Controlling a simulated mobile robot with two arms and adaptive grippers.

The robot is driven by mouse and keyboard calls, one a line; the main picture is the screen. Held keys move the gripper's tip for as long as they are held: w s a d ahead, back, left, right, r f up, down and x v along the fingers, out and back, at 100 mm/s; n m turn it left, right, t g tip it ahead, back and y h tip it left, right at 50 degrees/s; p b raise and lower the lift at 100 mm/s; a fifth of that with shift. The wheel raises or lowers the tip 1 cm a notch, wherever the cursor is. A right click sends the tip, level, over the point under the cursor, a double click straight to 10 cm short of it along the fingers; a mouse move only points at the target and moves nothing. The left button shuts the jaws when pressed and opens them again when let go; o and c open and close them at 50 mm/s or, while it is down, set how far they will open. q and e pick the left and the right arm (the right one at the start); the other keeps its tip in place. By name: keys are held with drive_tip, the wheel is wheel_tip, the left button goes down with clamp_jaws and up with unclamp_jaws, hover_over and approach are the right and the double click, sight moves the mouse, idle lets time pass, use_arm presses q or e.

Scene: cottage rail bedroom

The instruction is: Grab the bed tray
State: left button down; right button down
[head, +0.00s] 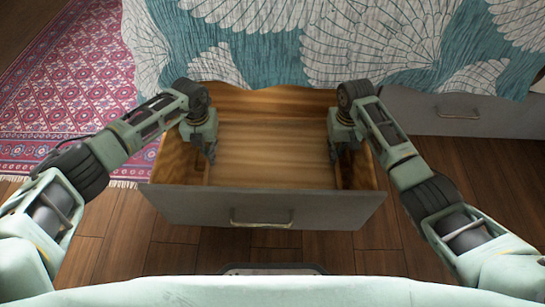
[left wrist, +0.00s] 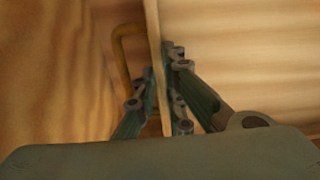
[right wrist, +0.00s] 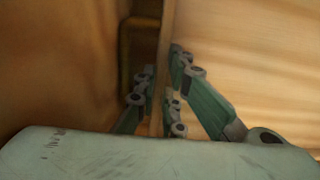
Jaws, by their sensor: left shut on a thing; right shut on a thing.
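The bed tray (head: 270,150) is pale wood and lies inside an open drawer (head: 262,207) under the bed in the head view. My left gripper (head: 211,157) is at the tray's left side, and my right gripper (head: 335,155) is at its right side. In the left wrist view, the fingers (left wrist: 165,90) are shut on the tray's thin upright wall (left wrist: 153,30), one on each side. In the right wrist view, the fingers (right wrist: 163,92) are likewise shut on the opposite wall (right wrist: 166,35). A brass-coloured bar shows beside the wall in each wrist view.
The drawer has a grey front with a metal handle (head: 262,222). A teal and white patterned bedcover (head: 330,45) hangs over the drawer's back. Another grey drawer (head: 460,112) is at the right. A red patterned rug (head: 65,85) lies at the left on dark floorboards.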

use_arm(q)
drive_tip(key=shift+r, duration=0.15)
use_arm(e)
drive_tip(key=shift+r, duration=0.15)
